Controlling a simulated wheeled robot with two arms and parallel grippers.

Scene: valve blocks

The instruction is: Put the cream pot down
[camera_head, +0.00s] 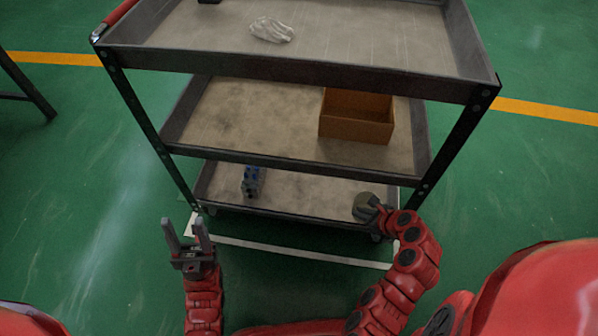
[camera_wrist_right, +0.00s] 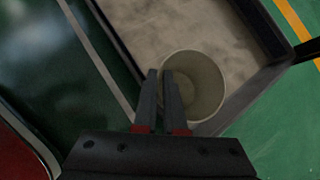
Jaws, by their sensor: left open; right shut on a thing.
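The cream pot (camera_head: 365,205) is at the front right corner of the trolley's bottom shelf (camera_head: 300,196), looking dull olive in the head view. In the right wrist view the pot (camera_wrist_right: 202,82) is an open, empty, round cup seen from above, over the shelf's corner. My right gripper (camera_wrist_right: 162,74) is shut on the pot's wall at its left side. I cannot tell whether the pot's base touches the shelf. My left gripper (camera_head: 182,226) is open and empty, in front of the trolley at the left.
A blue valve block (camera_head: 251,181) stands on the bottom shelf, left of the pot, with bare shelf between. The middle shelf above carries an open brown box (camera_head: 357,127). A crumpled pale cloth-like thing (camera_head: 272,30) lies on the top shelf. A raised lip edges the shelves.

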